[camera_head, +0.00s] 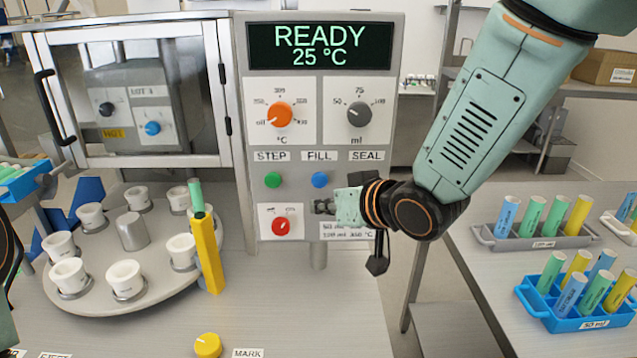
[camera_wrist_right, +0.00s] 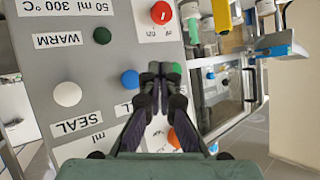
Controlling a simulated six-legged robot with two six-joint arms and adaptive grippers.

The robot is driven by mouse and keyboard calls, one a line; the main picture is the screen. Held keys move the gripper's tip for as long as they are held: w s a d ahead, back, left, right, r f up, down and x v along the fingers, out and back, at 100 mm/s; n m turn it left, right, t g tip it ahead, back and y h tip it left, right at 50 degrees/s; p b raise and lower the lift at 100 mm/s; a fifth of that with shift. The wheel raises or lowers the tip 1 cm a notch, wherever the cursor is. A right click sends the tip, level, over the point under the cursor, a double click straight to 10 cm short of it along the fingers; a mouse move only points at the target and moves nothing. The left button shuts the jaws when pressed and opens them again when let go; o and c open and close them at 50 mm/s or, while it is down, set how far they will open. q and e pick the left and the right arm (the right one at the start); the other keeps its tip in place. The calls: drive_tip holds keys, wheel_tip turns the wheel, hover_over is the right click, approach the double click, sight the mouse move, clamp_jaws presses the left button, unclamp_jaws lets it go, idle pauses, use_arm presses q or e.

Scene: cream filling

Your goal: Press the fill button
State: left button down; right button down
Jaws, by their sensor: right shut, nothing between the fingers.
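The fill button is a blue round button (camera_head: 320,180) under the FILL label (camera_head: 320,156) on the grey control panel (camera_head: 300,222). My right gripper (camera_head: 322,207) is in front of the panel, its fingertips just below the blue button in the head view. In the right wrist view, which shows the panel upside down, the closed fingertips (camera_wrist_right: 160,70) are right of the blue button (camera_wrist_right: 130,79) and overlap the green STEP button (camera_wrist_right: 176,68). Contact with the panel cannot be told. The fingers are together and empty. My left gripper is not in view.
The green STEP button (camera_head: 273,180) and red knob (camera_head: 281,226) are close by. The white SEAL button (camera_wrist_right: 67,94) shows in the wrist view. Tube racks (camera_head: 540,243) are at right.

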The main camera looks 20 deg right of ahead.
sight(319, 180)
drive_tip(key=w, duration=0.1)
drive_tip(key=w+d, duration=0.1)
drive_tip(key=w, duration=0.1)
drive_tip(key=w+p, duration=0.1)
drive_tip(key=w, duration=0.1)
drive_tip(key=shift+d, duration=0.3)
drive_tip(key=shift+s+d, duration=0.1)
drive_tip(key=shift+s, duration=0.05)
drive_tip(key=shift+w+a, duration=0.2)
drive_tip(key=shift+s+d, duration=0.15)
idle(0.4)
